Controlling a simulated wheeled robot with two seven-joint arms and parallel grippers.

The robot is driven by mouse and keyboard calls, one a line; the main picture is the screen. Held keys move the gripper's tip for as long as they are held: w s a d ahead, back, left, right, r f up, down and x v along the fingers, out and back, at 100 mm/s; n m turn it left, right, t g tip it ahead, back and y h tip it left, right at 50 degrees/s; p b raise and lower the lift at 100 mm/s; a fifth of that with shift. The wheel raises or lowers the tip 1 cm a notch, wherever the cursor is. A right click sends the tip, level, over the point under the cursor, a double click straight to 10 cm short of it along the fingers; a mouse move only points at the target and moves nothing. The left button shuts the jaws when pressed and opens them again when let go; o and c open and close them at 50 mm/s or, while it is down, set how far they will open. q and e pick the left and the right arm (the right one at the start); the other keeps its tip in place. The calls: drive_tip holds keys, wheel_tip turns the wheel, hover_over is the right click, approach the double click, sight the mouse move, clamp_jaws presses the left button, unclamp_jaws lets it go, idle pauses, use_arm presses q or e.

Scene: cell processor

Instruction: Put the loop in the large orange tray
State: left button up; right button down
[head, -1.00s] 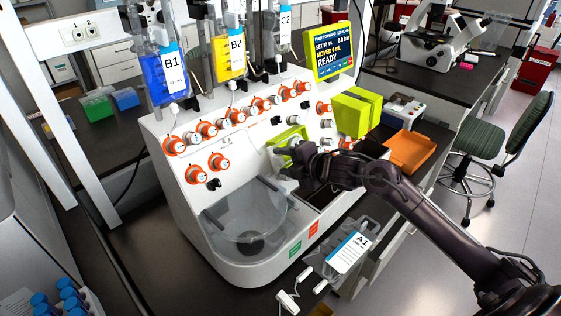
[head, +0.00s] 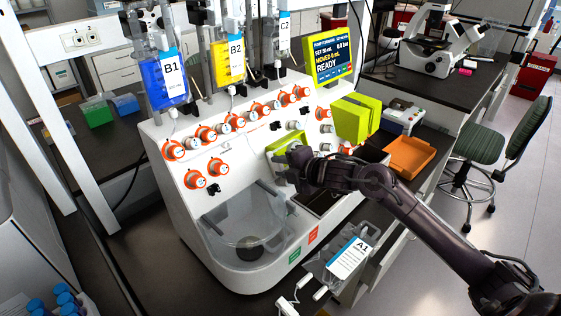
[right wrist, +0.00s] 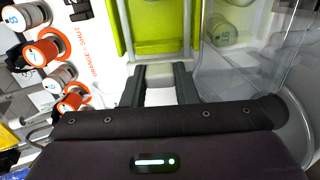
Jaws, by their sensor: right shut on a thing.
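A lime-green framed part, which looks like the loop (head: 280,145), is at the front panel of the white cell processor. My right gripper (head: 288,167) is at its lower side and hides part of it. In the right wrist view the green part (right wrist: 160,46) fills the top middle, with pale grey side rails. There my right gripper (right wrist: 160,78) is shut on its near end. I cannot tell whether the part is clear of the panel. The large orange tray (head: 409,156) lies on the dark bench to the right, and it looks empty. My left gripper is not in view.
Orange-ringed valves (head: 195,180) stick out of the processor panel. A clear round bowl (head: 245,215) is left of my gripper. A lime-green block (head: 352,120) stands between the processor and the tray.

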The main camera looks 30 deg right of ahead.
drive_tip(key=shift+s, duration=0.1)
drive_tip(key=shift+p+v, duration=0.65)
drive_tip(key=shift+v, duration=1.25)
drive_tip(key=shift+r+p, duration=0.1)
drive_tip(key=shift+p, duration=0.2)
